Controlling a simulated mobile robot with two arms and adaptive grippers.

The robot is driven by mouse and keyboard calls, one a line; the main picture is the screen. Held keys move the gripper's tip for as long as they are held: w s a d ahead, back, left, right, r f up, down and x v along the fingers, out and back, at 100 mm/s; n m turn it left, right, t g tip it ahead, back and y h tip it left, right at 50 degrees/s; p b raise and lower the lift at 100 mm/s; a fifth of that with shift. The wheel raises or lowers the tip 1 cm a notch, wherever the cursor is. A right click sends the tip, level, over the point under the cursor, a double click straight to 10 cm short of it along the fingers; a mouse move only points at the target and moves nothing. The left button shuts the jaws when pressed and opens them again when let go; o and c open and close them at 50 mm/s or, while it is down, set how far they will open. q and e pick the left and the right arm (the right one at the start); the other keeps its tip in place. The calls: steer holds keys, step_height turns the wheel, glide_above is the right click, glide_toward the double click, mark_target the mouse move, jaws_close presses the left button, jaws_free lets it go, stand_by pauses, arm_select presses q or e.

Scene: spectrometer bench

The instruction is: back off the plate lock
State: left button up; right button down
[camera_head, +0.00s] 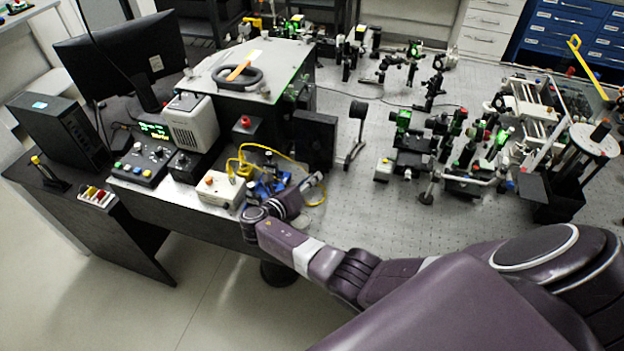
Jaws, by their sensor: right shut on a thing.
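My right gripper (315,181) is at the front edge of the optical bench, at the end of my purple arm. It is small in view and its fingers look closed on a small part, taken to be the plate lock, which the fingers and wrist largely hide. A blue mount (264,187) with a yellow cable looped around it stands just left of the gripper. I cannot tell how far the lock is turned. My left gripper is not in view.
A white control box (220,189) sits left of the blue mount. A black upright panel (315,139) stands behind the gripper. Optics mounts (402,140) crowd the bench to the right. Bare bench (352,205) lies right of the gripper.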

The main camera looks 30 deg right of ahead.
steer(key=c, duration=2)
jaws_free()
steer(key=shift+a, duration=0.1)
